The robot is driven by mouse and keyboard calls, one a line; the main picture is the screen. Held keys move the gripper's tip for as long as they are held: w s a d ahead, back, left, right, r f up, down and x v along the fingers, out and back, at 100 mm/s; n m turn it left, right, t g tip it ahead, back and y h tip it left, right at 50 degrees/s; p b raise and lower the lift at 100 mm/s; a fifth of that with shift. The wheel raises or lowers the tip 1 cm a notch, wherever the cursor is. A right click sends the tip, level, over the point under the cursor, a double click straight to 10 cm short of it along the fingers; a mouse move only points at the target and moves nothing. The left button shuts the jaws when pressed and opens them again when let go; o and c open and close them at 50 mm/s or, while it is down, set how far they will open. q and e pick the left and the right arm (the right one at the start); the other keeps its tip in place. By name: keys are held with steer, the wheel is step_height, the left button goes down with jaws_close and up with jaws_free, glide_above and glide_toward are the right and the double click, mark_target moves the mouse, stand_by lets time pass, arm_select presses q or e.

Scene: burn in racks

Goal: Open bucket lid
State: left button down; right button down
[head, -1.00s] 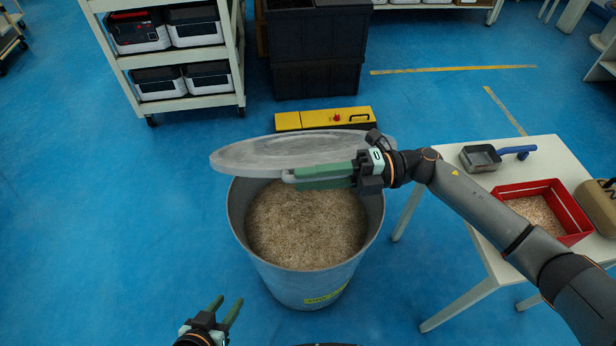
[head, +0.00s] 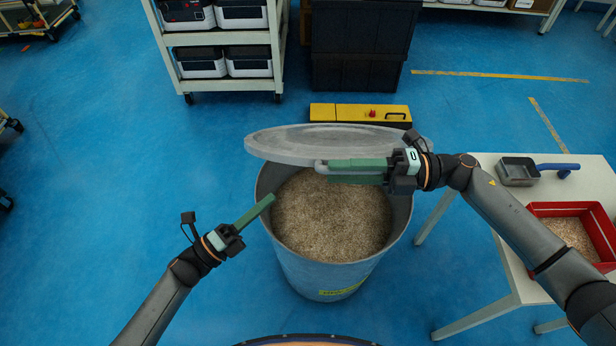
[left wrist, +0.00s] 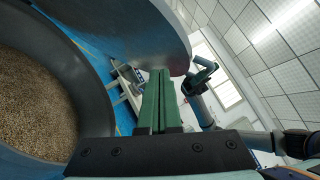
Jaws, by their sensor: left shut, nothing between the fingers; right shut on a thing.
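The grey bucket (head: 325,275) stands on the blue floor, filled with brown granular material (head: 332,220). Its grey lid (head: 300,143) is raised and tilted over the back of the opening, so the contents show. My right gripper (head: 335,170) is shut on the lid at its near side, where a handle shows between the green fingers. My left gripper (head: 268,200) is shut and empty, its green fingertips at the bucket's left rim. In the left wrist view the shut fingers (left wrist: 160,85) lie between the bucket rim and the lid (left wrist: 140,30).
A white table (head: 480,245) at the right holds a metal scoop (head: 518,171) and a red tray (head: 600,225). A yellow case (head: 350,112) lies behind the bucket, with black crates (head: 360,50) and a shelf rack (head: 225,40) beyond.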

arm_select(q)
steer(key=w+d+r+m+g+h, duration=0.1)
steer(key=d+r+m+g+h, duration=0.3)
steer(key=d+r+m+g, duration=0.3)
steer(key=d+m+g, duration=0.1)
steer(key=d+m, duration=0.1)
steer(key=m, duration=0.2)
steer(key=shift+w, duration=0.2)
stand_by(0.5)
